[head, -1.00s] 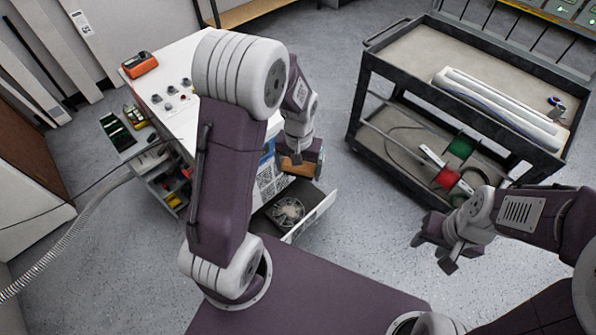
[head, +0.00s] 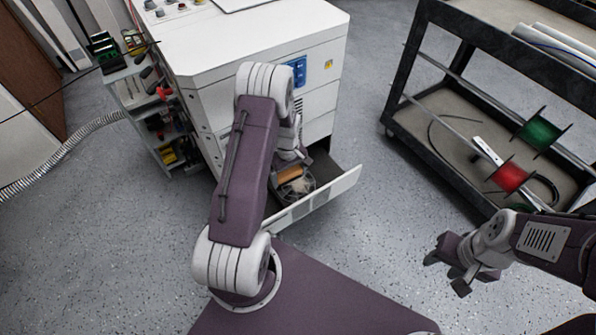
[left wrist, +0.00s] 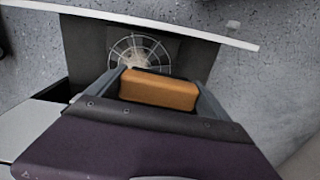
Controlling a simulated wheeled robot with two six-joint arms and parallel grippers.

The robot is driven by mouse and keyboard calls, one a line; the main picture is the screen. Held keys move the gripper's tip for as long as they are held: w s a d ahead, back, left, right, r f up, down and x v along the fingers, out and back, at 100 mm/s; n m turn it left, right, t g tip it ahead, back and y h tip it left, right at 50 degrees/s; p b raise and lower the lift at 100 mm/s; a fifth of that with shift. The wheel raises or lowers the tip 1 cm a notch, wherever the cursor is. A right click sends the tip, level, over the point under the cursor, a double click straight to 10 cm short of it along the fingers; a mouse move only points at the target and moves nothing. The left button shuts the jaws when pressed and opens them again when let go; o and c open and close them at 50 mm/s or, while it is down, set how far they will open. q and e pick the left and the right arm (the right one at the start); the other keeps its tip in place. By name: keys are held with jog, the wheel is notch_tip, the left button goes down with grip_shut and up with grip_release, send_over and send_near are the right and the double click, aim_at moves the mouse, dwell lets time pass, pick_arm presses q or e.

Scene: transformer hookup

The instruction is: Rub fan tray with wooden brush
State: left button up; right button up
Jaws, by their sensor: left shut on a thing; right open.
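The fan tray (head: 330,196) is a pulled-out drawer low on the front of the white cabinet. A round fan with a wire guard (head: 302,187) sits in it, with a pale patch at its middle. In the left wrist view the fan guard (left wrist: 139,50) lies just beyond the brush. The wooden brush (head: 289,174) has an orange-brown block; its bristles are hidden. My left gripper (left wrist: 158,88) is shut on the brush (left wrist: 159,92) and holds it over the tray; I cannot tell whether it touches the fan. My right gripper (head: 459,267) is open and empty, right of the tray.
The white cabinet (head: 255,45) stands behind the tray, with a side shelf (head: 165,125) of small parts at its left. A dark cart (head: 450,105) with green and red spools stands at the right. Floor between cabinet and cart is clear.

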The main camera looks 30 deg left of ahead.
aim_at(287, 181)
pick_arm(q)
jog(key=f, duration=0.1)
jog(key=f+b, duration=0.1)
jog(key=f, duration=0.1)
jog(key=shift+s+a+f, duration=0.15)
jog(key=shift+a+f, duration=0.15)
jog(key=shift+a, duration=0.1)
pick_arm(e)
notch_tip(287, 181, down, 2)
jog(key=shift+f, duration=0.25)
